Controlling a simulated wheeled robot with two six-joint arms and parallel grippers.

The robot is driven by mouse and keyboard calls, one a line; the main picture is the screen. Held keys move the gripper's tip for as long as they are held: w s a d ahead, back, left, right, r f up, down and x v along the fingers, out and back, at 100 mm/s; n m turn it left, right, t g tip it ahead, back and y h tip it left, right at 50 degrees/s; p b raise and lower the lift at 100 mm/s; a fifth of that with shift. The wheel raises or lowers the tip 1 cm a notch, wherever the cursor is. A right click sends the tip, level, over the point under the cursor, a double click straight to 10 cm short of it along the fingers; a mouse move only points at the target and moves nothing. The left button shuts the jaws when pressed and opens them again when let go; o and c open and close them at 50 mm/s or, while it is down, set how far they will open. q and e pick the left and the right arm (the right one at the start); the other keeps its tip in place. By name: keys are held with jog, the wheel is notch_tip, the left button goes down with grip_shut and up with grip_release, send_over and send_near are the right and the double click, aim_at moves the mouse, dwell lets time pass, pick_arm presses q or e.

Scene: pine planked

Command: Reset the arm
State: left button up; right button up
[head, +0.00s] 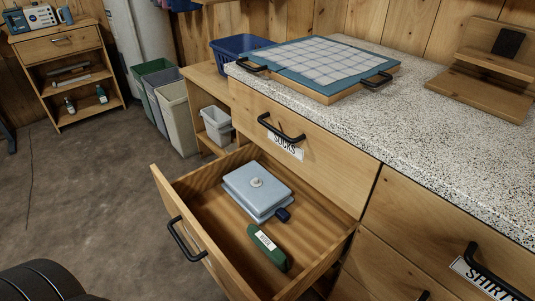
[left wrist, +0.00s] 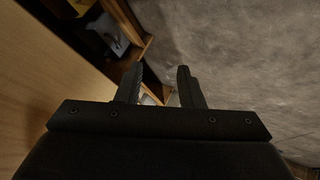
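My left gripper shows in the left wrist view (left wrist: 160,82), with its two dark fingers apart and nothing between them. Beyond the fingers are a wooden shelf edge and the grey floor. In the head view a dark rounded part of my own arm shows at the bottom left corner, but the left gripper itself is out of that view. My right gripper is in neither view. An open drawer (head: 181,211) in the head view holds a light blue-grey lidded box (head: 245,183) and a green labelled item (head: 268,248). A small dark blue object (head: 283,215) lies beside the box.
The speckled counter (head: 420,130) carries a tiled board (head: 325,62) with black handles and a wooden stand (head: 490,75). A closed drawer labelled SOCKS (head: 285,146) is above the open one. Bins (head: 180,115) stand behind. The floor (head: 80,190) at left is clear.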

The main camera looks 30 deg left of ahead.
pick_arm(q)
jog(key=s+d+m+g+h, duration=0.2)
jog(key=s+d+m+g, duration=0.2)
jog(key=d+m+g, duration=0.35)
jog(key=s+a+f+p, duration=0.2)
jog(key=s+p, duration=0.4)
jog(key=p, duration=0.3)
jog(key=s+a+f+m+y+p, duration=0.1)
jog(key=s+p, duration=0.4)
jog(key=p, duration=0.5)
notch_tip(320, 180, down, 3)
jog(key=shift+s+a+r, duration=0.15)
jog(key=shift+s+a, duration=0.25)
jog(key=shift+a, duration=0.2)
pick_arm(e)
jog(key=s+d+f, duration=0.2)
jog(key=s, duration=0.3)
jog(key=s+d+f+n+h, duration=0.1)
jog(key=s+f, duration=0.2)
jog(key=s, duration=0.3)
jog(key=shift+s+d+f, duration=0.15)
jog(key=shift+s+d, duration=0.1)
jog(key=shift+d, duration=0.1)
pick_arm(q)
jog(key=shift+t, duration=0.25)
